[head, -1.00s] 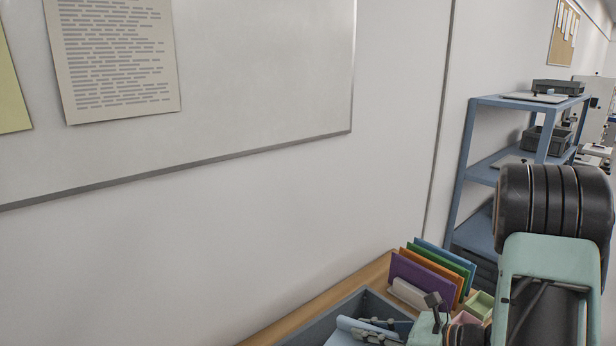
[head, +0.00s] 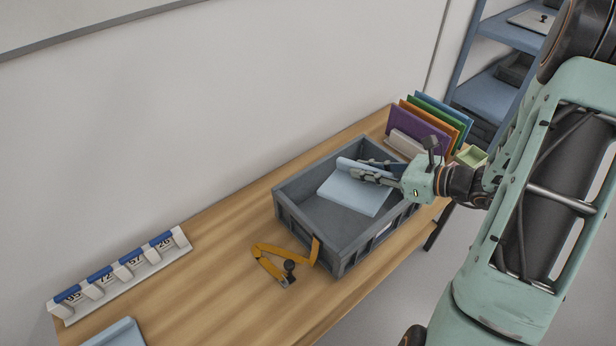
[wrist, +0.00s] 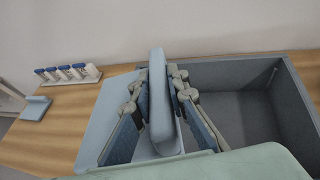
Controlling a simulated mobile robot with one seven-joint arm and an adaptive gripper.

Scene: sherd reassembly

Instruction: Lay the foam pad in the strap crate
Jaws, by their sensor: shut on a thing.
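The foam pad (head: 352,194) is a light blue sheet with a raised ridge along one edge. My gripper (head: 372,172) is shut on that ridge. In the wrist view the ridge (wrist: 161,110) stands between the two fingers, with the flat part of the pad (wrist: 100,125) to the left. The pad appears within the outline of the grey strap crate (head: 305,212); whether it touches the floor cannot be told. The crate also shows in the wrist view (wrist: 285,95). An orange strap (head: 268,262) with a black buckle hangs over the crate's near wall onto the table.
Upright coloured folders (head: 418,128) and a small green tray (head: 471,157) stand behind the crate at right. A numbered rack (head: 120,275) and another light blue piece (head: 115,333) lie on the left of the wooden table (head: 200,285). Blue shelving (head: 487,95) stands at the back right.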

